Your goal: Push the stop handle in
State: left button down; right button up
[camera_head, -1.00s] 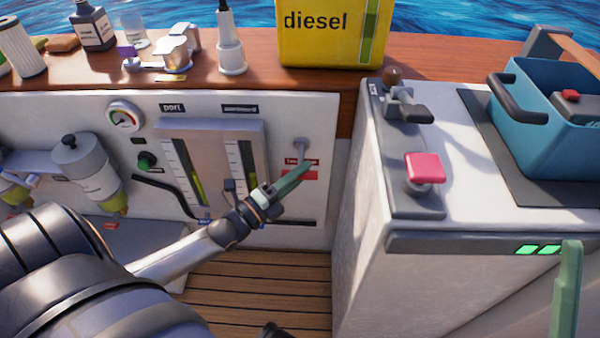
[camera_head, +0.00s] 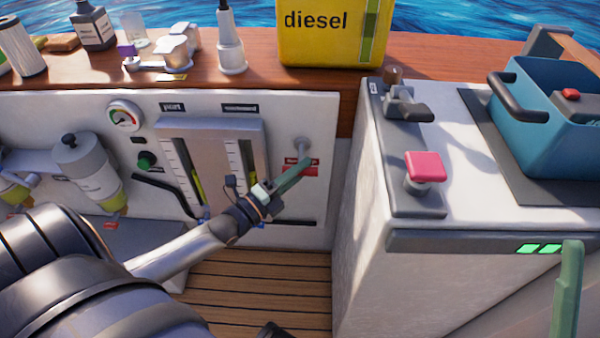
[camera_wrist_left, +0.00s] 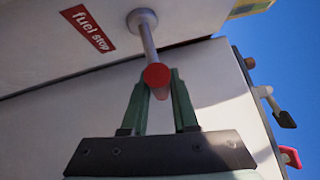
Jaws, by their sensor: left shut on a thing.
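The stop handle shows in the left wrist view as a red round knob (camera_wrist_left: 157,76) on a grey rod (camera_wrist_left: 147,38) that stands out from the white panel, beside a red "fuel stop" label (camera_wrist_left: 88,29). In the head view its grey mount (camera_head: 301,146) is at the panel's right side. My left gripper (camera_head: 304,163) reaches it from the lower left, its green fingers shut on the handle at the knob. The fingertips hide part of the handle in the head view. A green finger of my right gripper (camera_head: 567,290) shows at the lower right; its jaw opening is out of view.
Two gauges (camera_head: 240,165) and a black pipe (camera_head: 163,195) are on the panel left of the handle. A white console (camera_head: 365,220) with a pink-red knob (camera_head: 424,167) stands close on the right. A yellow diesel can (camera_head: 330,32) is on the wooden ledge above.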

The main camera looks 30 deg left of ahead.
aim_at(301, 156)
pick_arm(q)
jog(key=shift+w+a+b, duration=0.15)
jog(key=shift+w+a, duration=0.25)
jog(key=shift+w, duration=0.25)
jog(key=shift+w+a+b, duration=0.15)
jog(key=shift+w+a, duration=0.25)
jog(key=shift+w, duration=0.2)
jog(key=shift+w+a, duration=0.2)
jog(key=shift+w, duration=0.1)
jog(key=shift+a+r, duration=0.1)
jog(key=c, duration=0.7)
grip_release()
jog(key=shift+w, duration=0.1)
